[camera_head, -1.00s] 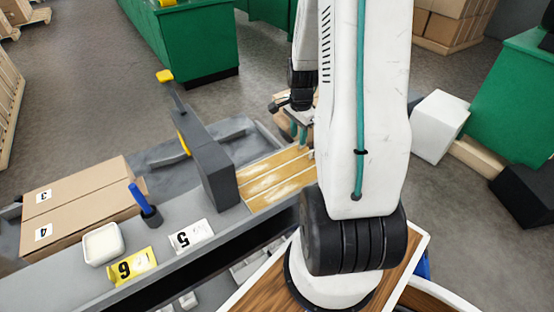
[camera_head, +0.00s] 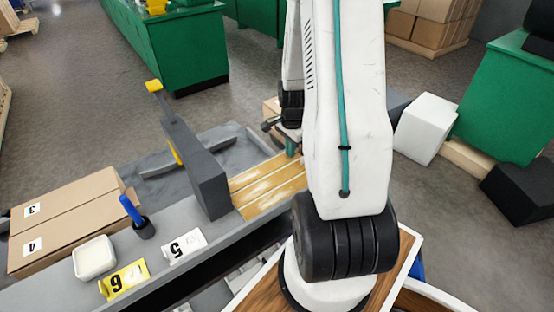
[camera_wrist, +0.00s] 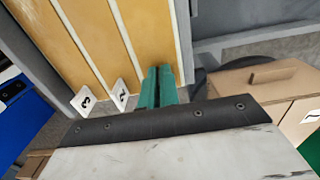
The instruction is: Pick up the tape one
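I cannot make out a tape in either view. My gripper (camera_wrist: 158,86) shows its two green fingers close together in the wrist view, with nothing visible between them. They are over the ends of the tan slatted strips, beside small numbered cards (camera_wrist: 121,95). In the head view my gripper is mostly hidden behind my own arm; only a bit of green shows at the far end of the tan strips (camera_head: 262,186). A cardboard box (camera_wrist: 268,80) with a numbered label lies right of the fingers in the wrist view.
On the grey bench stand a blue-handled tool in a dark holder (camera_head: 143,228), a white dish (camera_head: 95,258), a yellow card 6 (camera_head: 124,281) and a white card 5 (camera_head: 184,246). Boxes 3 and 4 (camera_head: 75,215) lie left. A dark upright post (camera_head: 197,165) rises beside the strips.

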